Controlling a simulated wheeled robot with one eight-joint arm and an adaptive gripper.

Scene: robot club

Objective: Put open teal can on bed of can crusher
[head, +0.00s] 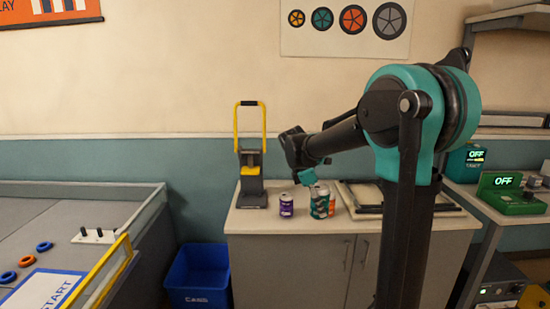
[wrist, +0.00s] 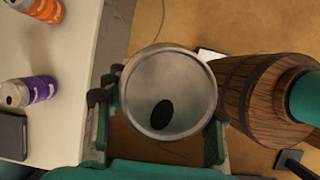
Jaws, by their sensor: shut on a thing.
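The open teal can (head: 319,203) shows in the head view just below my gripper (head: 310,180), in front of the counter's cans. In the wrist view I look down on the can's grey top with its dark opening (wrist: 168,92). My gripper (wrist: 158,108) is shut on it, one finger on each side. The can appears to be beyond the counter edge, over the floor. The can crusher (head: 252,185) stands on the counter to the left, its yellow handle (head: 236,125) raised. Its bed is too small to make out clearly.
A purple can (head: 286,205) stands on the white counter (head: 250,222) between the crusher and my gripper. An orange can (head: 332,207) is partly hidden by the teal can. A dark frame (head: 362,198) lies at right. A blue bin (head: 198,278) is on the floor.

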